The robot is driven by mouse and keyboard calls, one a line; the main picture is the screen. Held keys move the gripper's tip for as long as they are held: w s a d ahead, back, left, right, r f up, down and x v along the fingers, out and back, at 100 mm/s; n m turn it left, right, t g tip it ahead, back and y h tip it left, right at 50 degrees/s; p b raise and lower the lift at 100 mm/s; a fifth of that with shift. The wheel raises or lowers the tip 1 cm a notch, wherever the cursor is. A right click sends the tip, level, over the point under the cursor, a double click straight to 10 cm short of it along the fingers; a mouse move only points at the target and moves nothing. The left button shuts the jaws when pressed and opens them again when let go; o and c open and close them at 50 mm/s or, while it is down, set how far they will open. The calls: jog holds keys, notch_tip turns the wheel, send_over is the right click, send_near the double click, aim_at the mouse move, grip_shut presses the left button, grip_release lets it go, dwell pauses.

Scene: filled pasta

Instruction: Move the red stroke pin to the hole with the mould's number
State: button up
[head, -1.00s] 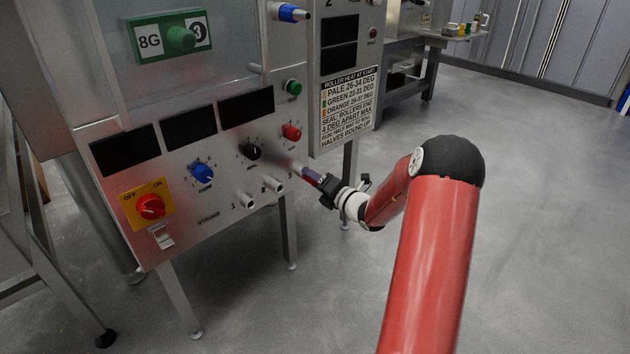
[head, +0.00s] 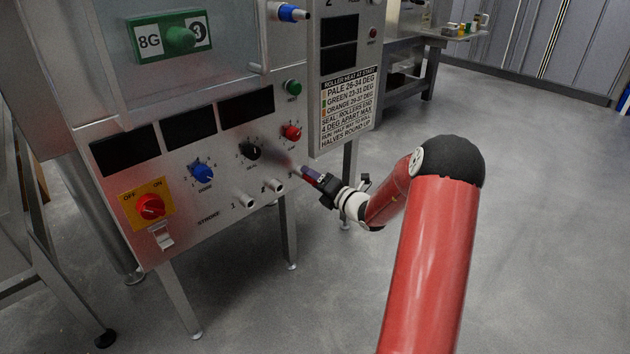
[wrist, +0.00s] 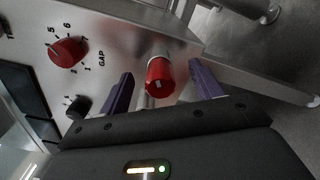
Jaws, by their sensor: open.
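The red stroke pin (wrist: 160,78) shows in the wrist view, its round head toward the camera and a pale collar behind it. My gripper (wrist: 161,71) is open, with one purple finger on each side of the pin and a visible gap to both. In the head view my gripper (head: 309,174) is at the right end of the stroke row and hides the pin. Stroke sockets 1 (head: 249,201) and 2 (head: 276,186) look empty. The mould's plate (head: 170,36) reads 8G at left; a green knob partly covers the dark round mark at right, which looks like a 3.
The panel carries a red gap knob (wrist: 68,51), a black knob (head: 250,151), a blue knob (head: 202,172) and a red switch (head: 150,206). A rule sign (head: 348,108) hangs right of the panel. The floor to the right is clear.

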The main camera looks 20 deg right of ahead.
jog(key=p+v, duration=0.2)
jog(key=v, duration=0.5)
dwell(0.6)
